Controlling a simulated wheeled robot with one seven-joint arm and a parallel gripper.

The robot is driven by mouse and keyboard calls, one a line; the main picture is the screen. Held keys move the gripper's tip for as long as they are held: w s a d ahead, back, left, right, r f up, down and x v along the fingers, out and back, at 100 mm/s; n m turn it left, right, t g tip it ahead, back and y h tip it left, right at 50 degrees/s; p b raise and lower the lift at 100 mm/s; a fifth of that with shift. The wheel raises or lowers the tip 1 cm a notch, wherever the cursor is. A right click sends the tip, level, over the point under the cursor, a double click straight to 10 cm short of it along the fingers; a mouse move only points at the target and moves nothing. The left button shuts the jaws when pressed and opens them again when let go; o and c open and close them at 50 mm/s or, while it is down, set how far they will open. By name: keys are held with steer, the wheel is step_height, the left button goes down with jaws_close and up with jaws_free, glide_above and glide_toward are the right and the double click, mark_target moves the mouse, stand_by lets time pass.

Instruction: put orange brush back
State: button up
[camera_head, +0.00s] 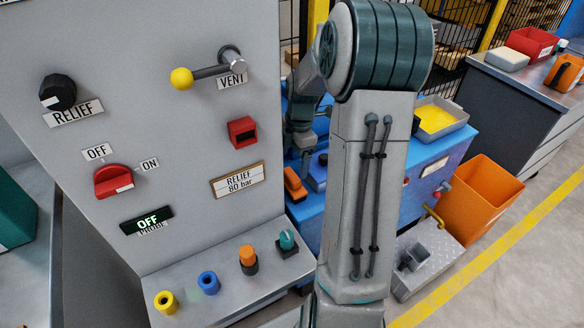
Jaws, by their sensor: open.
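An orange block-shaped thing with a dark underside (295,184), which looks like the orange brush, sits on the blue machine top (304,210), just left of my arm. A small blue thing (318,171) of similar shape stands close to its right, partly hidden by my arm. My gripper (303,152) points down above and close to these two, and it is open. Its fingertips are small and dark here, and I cannot tell whether they touch anything. My arm hides much of the blue machine.
A grey control panel (198,130) with a protruding yellow-knobbed lever (182,79) rises on the left. Right of my arm are a yellow-filled tray (461,122), an orange bin (478,205) and a grey stepped block (412,258). Open floor (540,260) lies at lower right.

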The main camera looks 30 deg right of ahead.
step_height(320, 180, up, 7)
steer(key=shift+d+p, duration=0.3)
steer(key=shift+d, duration=0.1)
steer(key=shift+f, duration=0.1)
stand_by(2.2)
